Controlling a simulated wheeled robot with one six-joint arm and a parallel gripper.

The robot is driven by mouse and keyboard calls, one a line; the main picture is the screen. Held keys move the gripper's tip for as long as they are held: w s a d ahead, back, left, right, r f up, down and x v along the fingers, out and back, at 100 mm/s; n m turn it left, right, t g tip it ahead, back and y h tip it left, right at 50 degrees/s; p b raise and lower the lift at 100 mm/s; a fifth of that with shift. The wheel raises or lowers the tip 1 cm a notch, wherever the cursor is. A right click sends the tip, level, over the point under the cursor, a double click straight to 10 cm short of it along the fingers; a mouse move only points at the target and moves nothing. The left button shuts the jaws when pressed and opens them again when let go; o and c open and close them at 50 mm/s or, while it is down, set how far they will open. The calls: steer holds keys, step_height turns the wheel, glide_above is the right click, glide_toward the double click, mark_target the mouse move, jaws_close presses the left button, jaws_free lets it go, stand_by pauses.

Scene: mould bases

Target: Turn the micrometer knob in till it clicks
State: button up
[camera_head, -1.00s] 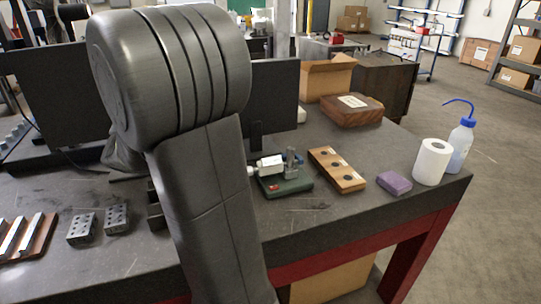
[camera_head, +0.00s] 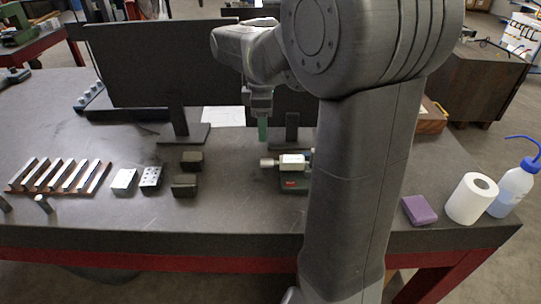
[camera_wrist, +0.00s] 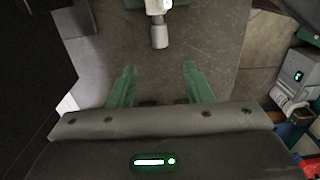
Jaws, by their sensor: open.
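My gripper (camera_head: 263,130) hangs above the bench, behind and above the knob in the picture. In the wrist view the knob (camera_wrist: 159,37) shows at top centre, ahead of my gripper (camera_wrist: 160,69) and roughly in line with the gap. The two green fingers are apart, with nothing between them. The knob is not between the fingers.
Monitors (camera_head: 163,70) stand behind the gripper, with a paper sheet (camera_head: 224,116) near them. Dark blocks (camera_head: 185,186), perforated blocks (camera_head: 151,178) and a wooden rack (camera_head: 60,176) lie left. A purple block (camera_head: 419,210), paper roll (camera_head: 471,199) and wash bottle (camera_head: 512,188) stand right.

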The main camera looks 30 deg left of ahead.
mark_target(264, 165)
step_height(264, 165, down, 11)
steer(key=shift+d+f+p, duration=0.1)
steer(key=shift+p, duration=0.25)
steer(key=c, duration=1)
steer(key=shift+f+t+b, duration=0.1)
steer(key=shift+t+b, duration=0.2)
steer(key=shift+b, duration=0.55)
